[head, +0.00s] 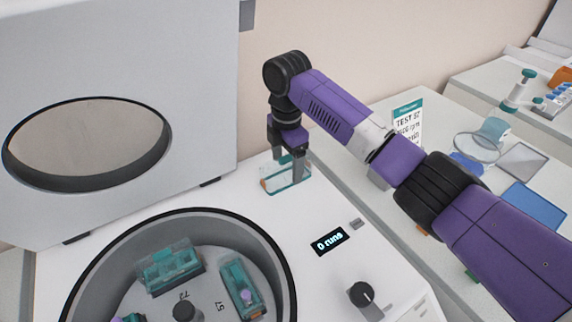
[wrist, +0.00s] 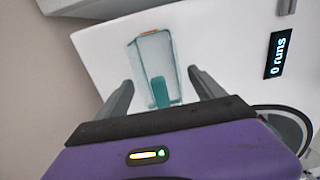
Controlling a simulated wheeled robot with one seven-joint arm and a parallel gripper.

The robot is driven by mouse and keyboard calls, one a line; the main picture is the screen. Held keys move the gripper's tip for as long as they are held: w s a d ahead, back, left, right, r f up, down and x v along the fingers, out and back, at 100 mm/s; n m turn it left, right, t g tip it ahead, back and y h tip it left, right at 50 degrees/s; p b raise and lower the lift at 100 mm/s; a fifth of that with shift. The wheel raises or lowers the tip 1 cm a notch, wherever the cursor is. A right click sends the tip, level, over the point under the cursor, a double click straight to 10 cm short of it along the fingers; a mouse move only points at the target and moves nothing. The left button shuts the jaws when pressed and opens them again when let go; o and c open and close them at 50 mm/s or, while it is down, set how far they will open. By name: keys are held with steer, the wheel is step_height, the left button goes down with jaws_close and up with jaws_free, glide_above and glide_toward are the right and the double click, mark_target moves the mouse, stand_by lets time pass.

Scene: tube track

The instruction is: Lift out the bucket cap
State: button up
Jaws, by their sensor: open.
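A clear bucket cap with teal edges (head: 284,178) rests on the white deck of the centrifuge, at the back right corner. My gripper (head: 288,158) points down at it with its jaws apart. In the wrist view the cap (wrist: 153,56) lies between and beyond the two fingers of my gripper (wrist: 160,77), with a gap on each side. No finger visibly presses on it. In the rotor bowl, one teal bucket (head: 168,268) appears to have a clear cap on it. Another teal bucket (head: 240,284) shows a purple tube top.
The raised centrifuge lid (head: 200,130) with its oval window stands at the left. A "0 runs" display (head: 330,241) and a black knob (head: 364,294) are on the deck. A side bench holds a test card (head: 407,122) and a blue tray (head: 535,205).

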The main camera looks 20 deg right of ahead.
steer(key=shift+f, duration=0.35)
steer(key=c, duration=1.4)
steer(key=shift+r, duration=0.1)
step_height(320, 180, up, 20)
steer(key=shift+f, duration=0.1)
steer(key=shift+p, duration=0.3)
step_height(320, 180, up, 5)
steer(key=p, duration=0.6)
